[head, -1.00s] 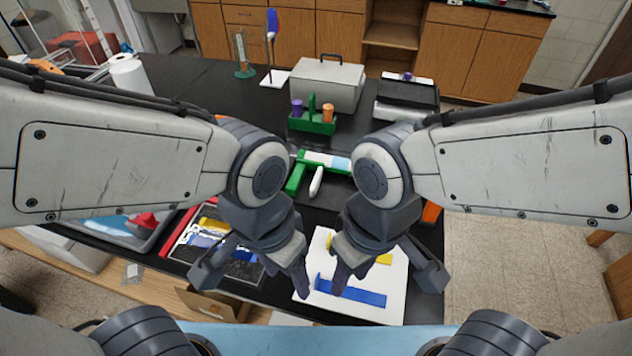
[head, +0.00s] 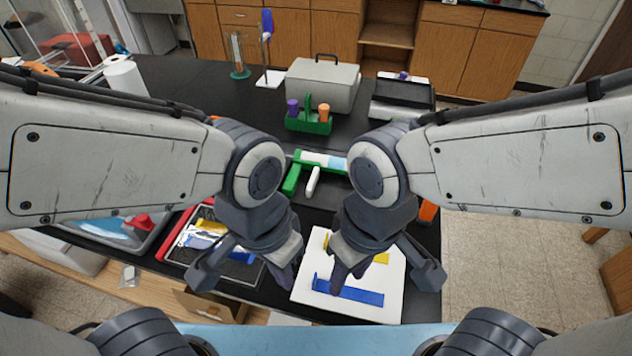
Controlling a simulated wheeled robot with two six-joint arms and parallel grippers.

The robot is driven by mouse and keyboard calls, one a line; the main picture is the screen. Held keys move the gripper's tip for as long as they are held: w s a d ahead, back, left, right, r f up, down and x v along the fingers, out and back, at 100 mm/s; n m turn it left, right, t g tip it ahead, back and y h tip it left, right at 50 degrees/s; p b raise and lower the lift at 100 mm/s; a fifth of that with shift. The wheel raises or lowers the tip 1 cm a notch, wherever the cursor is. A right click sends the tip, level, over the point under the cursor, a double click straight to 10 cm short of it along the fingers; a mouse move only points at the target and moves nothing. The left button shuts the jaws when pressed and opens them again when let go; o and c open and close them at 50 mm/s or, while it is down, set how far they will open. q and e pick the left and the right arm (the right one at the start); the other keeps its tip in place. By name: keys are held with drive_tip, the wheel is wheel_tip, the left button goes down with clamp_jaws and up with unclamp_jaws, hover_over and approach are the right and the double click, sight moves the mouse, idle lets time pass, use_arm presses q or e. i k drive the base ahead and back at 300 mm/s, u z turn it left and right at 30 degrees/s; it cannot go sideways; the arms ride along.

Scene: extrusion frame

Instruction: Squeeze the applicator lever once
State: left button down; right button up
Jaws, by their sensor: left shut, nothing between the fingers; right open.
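The applicator lies on the black bench between my forearms. It has a green handle (head: 291,180), a white lever (head: 313,182) beside it, and a white and light-blue barrel (head: 322,160). My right arm hides the barrel's right end. My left gripper (head: 284,276) is shut and empty, nearer to me than the applicator and left of the white board. My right gripper (head: 345,274) is open and empty over the white board. Neither gripper touches the applicator.
The white board (head: 392,301) carries a blue strip (head: 347,292) and a yellow piece. A red-edged tray (head: 171,249) lies to the left. A green caddy (head: 309,123) and a grey metal box (head: 322,85) stand behind the applicator.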

sight(311, 184)
drive_tip(key=u, duration=0.05)
drive_tip(key=k, duration=0.5)
drive_tip(key=z, duration=1.5)
drive_tip(key=i, duration=0.5)
drive_tip(key=u, duration=1)
